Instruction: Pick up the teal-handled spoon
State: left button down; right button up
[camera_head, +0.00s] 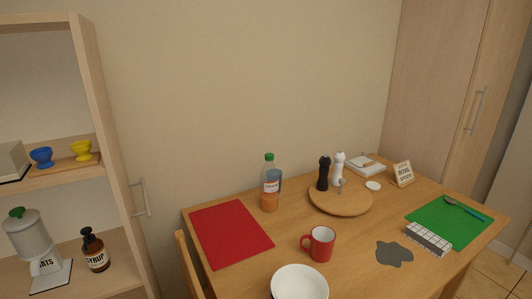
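On the green placemat (430,217) at the right end of the wooden table lies slim cutlery with a teal-blue handle (478,215). It lies slanted near the mat's far right edge. It is small in this view, and I cannot tell for sure whether it is a spoon or whether a second piece lies beside it. Neither of my grippers shows in the head view.
A black-and-white checked item (428,239) lies at the mat's front edge. A grey patch (394,253), red mug (320,244), white bowl (299,283), bottle (271,175), round board (340,203) and small sign (403,173) occupy the table (350,275).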

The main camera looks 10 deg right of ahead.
aim_at(451, 201)
jog(key=z, duration=1.7)
